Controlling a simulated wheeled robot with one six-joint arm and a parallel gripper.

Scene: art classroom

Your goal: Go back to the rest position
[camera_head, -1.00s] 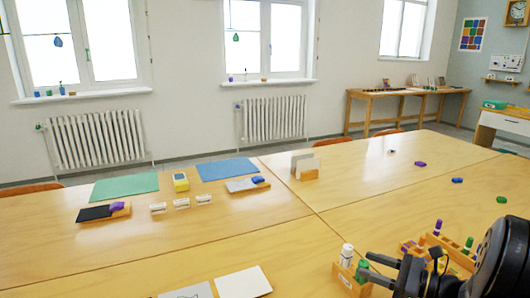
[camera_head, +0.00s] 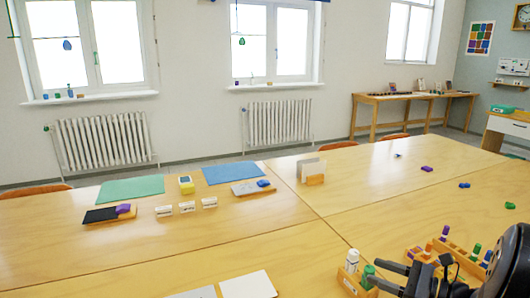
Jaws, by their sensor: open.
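My gripper (camera_head: 376,273) is at the bottom right of the head view, with its two dark fingers apart and pointing left. Nothing shows between the fingers. It is by a small wooden holder (camera_head: 349,281) with a white bottle (camera_head: 352,260) and a green one (camera_head: 367,275); I cannot tell whether a finger touches the green one. My dark arm enters from the right edge and hides part of the table behind it.
A wooden rack (camera_head: 447,248) with several coloured bottles stands just behind my gripper. Blue, purple and green pieces lie farther back right. A green mat (camera_head: 131,189), a blue mat (camera_head: 232,173) and small trays lie at the left. The table's middle is clear.

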